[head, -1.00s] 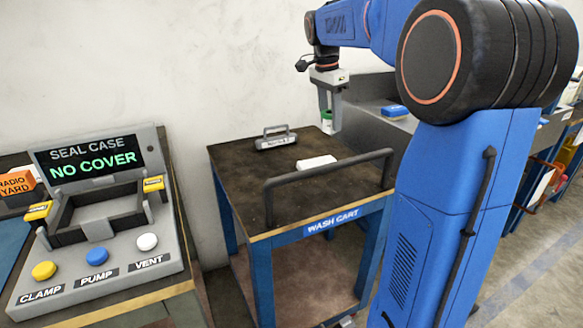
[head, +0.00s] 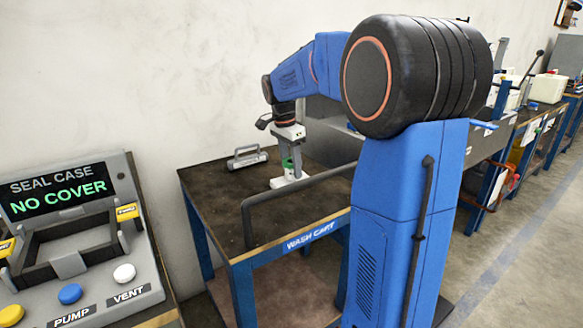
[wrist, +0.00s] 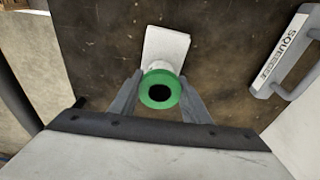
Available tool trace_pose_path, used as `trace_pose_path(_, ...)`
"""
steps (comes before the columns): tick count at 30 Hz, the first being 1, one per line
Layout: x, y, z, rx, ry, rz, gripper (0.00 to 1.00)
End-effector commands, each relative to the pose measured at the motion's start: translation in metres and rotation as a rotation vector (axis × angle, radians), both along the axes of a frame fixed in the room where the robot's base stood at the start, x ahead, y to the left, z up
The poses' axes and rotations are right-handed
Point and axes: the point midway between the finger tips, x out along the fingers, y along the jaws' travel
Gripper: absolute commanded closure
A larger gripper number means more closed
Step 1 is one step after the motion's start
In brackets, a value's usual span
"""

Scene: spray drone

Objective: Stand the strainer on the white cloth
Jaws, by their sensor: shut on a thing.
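The strainer, with a green ring-shaped top and a pale body, is upright between my gripper's fingers; its green top shows in the head view (head: 288,164) and the wrist view (wrist: 160,89). My gripper (wrist: 156,98) is shut on it, pointing down. The white cloth (wrist: 166,47) lies flat on the wash cart, at and beyond the strainer; it also shows in the head view (head: 282,183). The strainer's lower end is mostly hidden, and I cannot tell if it touches the cloth.
The wash cart's dark top (head: 215,197) has a raised front rail (head: 300,196). A grey-handled squeegee (head: 247,157) lies at the back left, and in the wrist view (wrist: 285,60) on the right. A seal case console (head: 75,245) stands left. The cart's left part is clear.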

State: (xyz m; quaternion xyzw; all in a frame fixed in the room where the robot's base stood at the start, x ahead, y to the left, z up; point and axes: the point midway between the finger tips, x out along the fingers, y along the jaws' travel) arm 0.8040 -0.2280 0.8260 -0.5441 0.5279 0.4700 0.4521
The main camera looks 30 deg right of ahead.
Motion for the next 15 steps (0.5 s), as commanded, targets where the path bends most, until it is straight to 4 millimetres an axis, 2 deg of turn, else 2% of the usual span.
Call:
trace_pose_path(12,0.0000,0.0000,-0.0065,0.000,0.000,0.000,0.79)
trace_pose_path(13,0.0000,0.0000,-0.0061,0.000,0.000,0.000,0.50)
trace_pose_path(15,0.0001,0.0000,-0.0060,0.000,0.000,0.000,0.39)
